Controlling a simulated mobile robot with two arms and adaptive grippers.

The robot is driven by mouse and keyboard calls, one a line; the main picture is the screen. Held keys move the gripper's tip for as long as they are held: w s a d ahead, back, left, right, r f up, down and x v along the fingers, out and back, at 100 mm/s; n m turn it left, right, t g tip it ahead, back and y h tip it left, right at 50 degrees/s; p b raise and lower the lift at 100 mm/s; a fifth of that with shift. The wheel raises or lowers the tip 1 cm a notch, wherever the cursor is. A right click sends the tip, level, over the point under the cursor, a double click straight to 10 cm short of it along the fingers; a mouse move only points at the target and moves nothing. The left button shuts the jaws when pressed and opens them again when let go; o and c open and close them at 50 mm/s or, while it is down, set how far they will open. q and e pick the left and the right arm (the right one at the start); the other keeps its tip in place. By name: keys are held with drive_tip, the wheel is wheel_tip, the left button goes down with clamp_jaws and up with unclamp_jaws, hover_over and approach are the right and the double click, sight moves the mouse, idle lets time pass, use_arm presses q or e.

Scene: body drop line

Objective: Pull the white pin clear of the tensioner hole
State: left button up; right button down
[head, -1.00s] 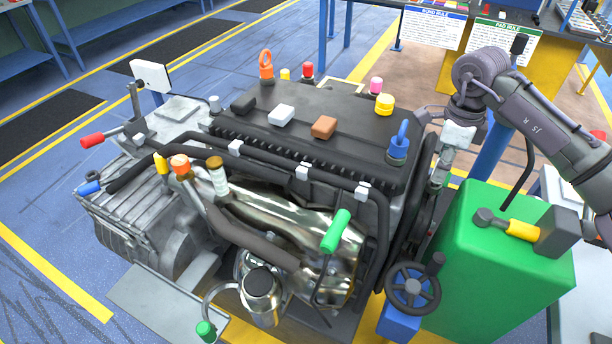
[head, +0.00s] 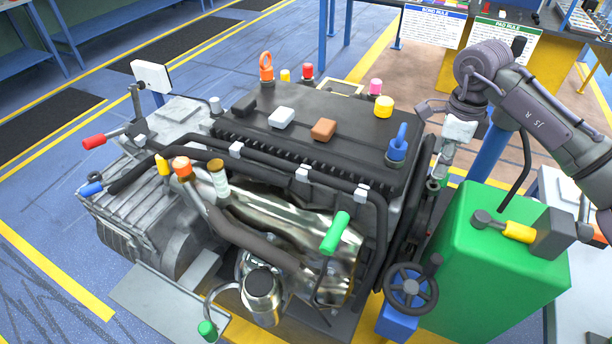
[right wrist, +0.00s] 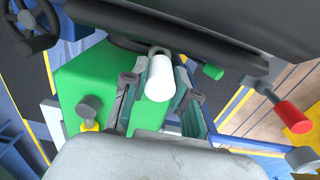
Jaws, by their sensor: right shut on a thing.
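The white pin (right wrist: 158,80) shows in the right wrist view as a short white cylinder with a grey rounded piece at its far end. My right gripper (right wrist: 156,88) has one finger on each side of the pin and is shut on it. In the head view my right gripper (head: 437,176) points down beside the right end of the engine (head: 300,130), close to the belt side. The pin is not clear there. The tensioner hole cannot be made out, so I cannot tell whether the pin is inside it. My left gripper is not in view.
A green cabinet (head: 500,260) with a yellow-handled lever (head: 520,231) stands right of the engine. A dark handwheel (head: 412,287) sits low in front. In the right wrist view, a red knob (right wrist: 294,116) and green knob (right wrist: 212,72) lie right of the pin.

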drive_tip(key=shift+r+p, duration=1.5)
drive_tip(key=shift+r, duration=1.1)
